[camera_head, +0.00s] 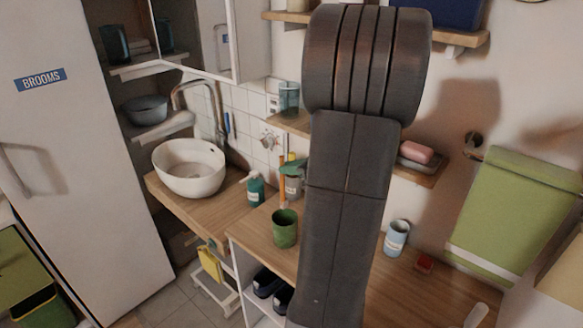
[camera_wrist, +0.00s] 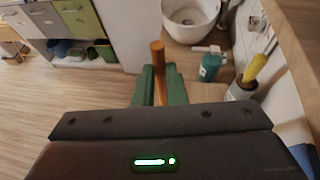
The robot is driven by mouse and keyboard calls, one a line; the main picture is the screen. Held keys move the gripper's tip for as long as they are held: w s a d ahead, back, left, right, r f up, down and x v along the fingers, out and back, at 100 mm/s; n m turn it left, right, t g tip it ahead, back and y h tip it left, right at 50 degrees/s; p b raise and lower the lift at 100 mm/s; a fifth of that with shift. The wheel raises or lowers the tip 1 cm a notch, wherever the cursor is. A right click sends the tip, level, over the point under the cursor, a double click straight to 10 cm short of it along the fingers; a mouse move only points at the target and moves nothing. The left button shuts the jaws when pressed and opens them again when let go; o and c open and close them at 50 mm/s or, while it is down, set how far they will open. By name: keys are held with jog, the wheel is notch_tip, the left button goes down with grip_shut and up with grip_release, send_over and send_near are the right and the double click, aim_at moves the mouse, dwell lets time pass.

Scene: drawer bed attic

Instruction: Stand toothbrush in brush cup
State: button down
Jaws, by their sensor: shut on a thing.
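In the wrist view my gripper (camera_wrist: 160,88) has its green fingers closed around an orange stick-like handle (camera_wrist: 158,60), which I take to be the toothbrush. Its bristles are not seen. In the head view an orange stick (camera_head: 282,190) stands upright just left of my arm, in front of a grey labelled cup (camera_head: 294,187). That cup shows at the right in the wrist view (camera_wrist: 240,92), with a yellow thing (camera_wrist: 255,68) at its top. A pale blue labelled cup (camera_head: 397,238) stands right of my arm. The labels are too small to read, so I cannot tell which is the brush cup.
A green cup (camera_head: 285,228) stands on the wooden counter (camera_head: 258,236) near its front edge. A teal bottle (camera_head: 255,189) and a white basin (camera_head: 190,168) are to the left. A small red item (camera_head: 424,264) lies at right. My arm hides the counter's middle.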

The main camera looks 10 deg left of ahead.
notch_tip(320, 180, down, 10)
jog(key=b, duration=0.6)
jog(key=shift+r, duration=0.25)
jog(key=c, duration=1.4)
grip_release()
jog(key=v, duration=1.3)
jog(key=shift+s+d+r, duration=0.2)
jog(key=shift+d, duration=0.1)
